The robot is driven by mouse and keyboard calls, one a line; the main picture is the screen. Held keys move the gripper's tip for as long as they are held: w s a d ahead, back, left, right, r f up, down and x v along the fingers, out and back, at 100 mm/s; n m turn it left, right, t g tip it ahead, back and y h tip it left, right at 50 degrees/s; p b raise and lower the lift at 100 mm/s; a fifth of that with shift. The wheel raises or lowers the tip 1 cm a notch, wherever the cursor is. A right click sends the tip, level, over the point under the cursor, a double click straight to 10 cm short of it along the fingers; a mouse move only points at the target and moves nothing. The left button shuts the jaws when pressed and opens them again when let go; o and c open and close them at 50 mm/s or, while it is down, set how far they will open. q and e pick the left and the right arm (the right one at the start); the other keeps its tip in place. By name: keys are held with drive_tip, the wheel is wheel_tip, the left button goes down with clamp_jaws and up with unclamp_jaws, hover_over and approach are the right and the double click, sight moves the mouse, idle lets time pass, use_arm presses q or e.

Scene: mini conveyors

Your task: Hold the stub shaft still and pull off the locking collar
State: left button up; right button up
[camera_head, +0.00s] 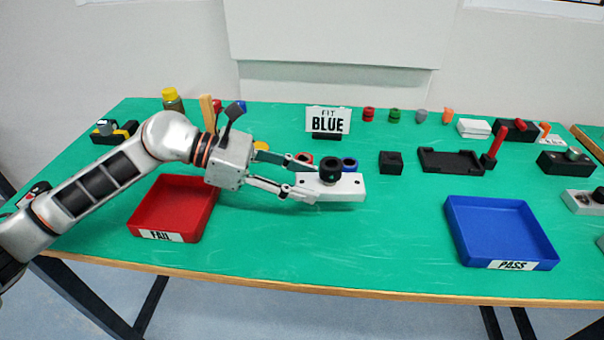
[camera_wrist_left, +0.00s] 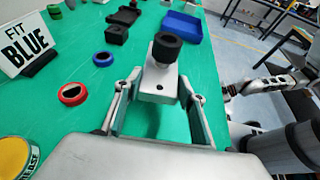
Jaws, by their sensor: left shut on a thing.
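The stub shaft stands upright on a light grey block (camera_head: 345,187) at the middle of the table. A black knurled locking collar (camera_head: 329,165) sits around its top. In the left wrist view the collar (camera_wrist_left: 166,47) caps the shaft (camera_wrist_left: 160,68) above the block (camera_wrist_left: 158,88).
A "FIT BLUE" sign (camera_head: 328,121) stands behind the block. A red ring (camera_wrist_left: 72,94) and a blue ring (camera_wrist_left: 102,59) lie close behind. A red FAIL tray (camera_head: 207,213) is left, a blue PASS tray (camera_head: 461,225) right. The table front between them is clear.

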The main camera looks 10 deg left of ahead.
sight(302, 208)
use_arm(q)
drive_tip(key=shift+f, duration=0.55)
drive_tip(key=shift+f+b, duration=0.45)
drive_tip(key=shift+f, duration=0.95)
use_arm(e)
drive_tip(key=shift+w+a+r, duration=0.15)
drive_tip(key=shift+w+a, duration=0.2)
use_arm(q)
drive_tip(key=shift+f+b, duration=0.55)
drive_tip(key=shift+f, duration=0.3)
use_arm(e)
drive_tip(key=shift+s+f, duration=0.3)
drive_tip(key=shift+f, duration=0.2)
